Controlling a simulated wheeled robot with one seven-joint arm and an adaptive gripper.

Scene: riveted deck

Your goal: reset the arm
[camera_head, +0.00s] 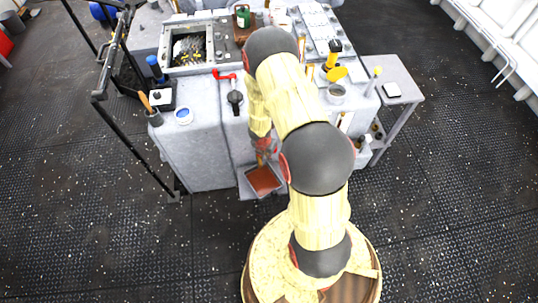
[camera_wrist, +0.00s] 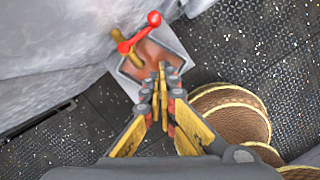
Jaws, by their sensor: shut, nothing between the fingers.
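My gripper (camera_wrist: 160,82) is shut and empty in the wrist view, its yellow-and-grey fingers together. It points down over a small grey tray with a reddish-brown bottom (camera_wrist: 150,50). In the head view my arm reaches out from the base and bends down, with the gripper (camera_head: 264,158) low in front of the grey counter. The tray (camera_head: 263,180) shows just below it. I cannot tell whether the fingertips touch the tray. A brass piece with a red handle (camera_wrist: 140,32) is above the tray, close to the fingers.
The grey counter (camera_head: 195,150) carries a sunken bin (camera_head: 190,48), a red pipe-like handle (camera_head: 222,74), a blue-topped cup (camera_head: 184,116) and a yellow tool (camera_head: 334,72). A black railing (camera_head: 135,150) stands left. A side table (camera_head: 395,90) is right. Deck floor is open on both sides.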

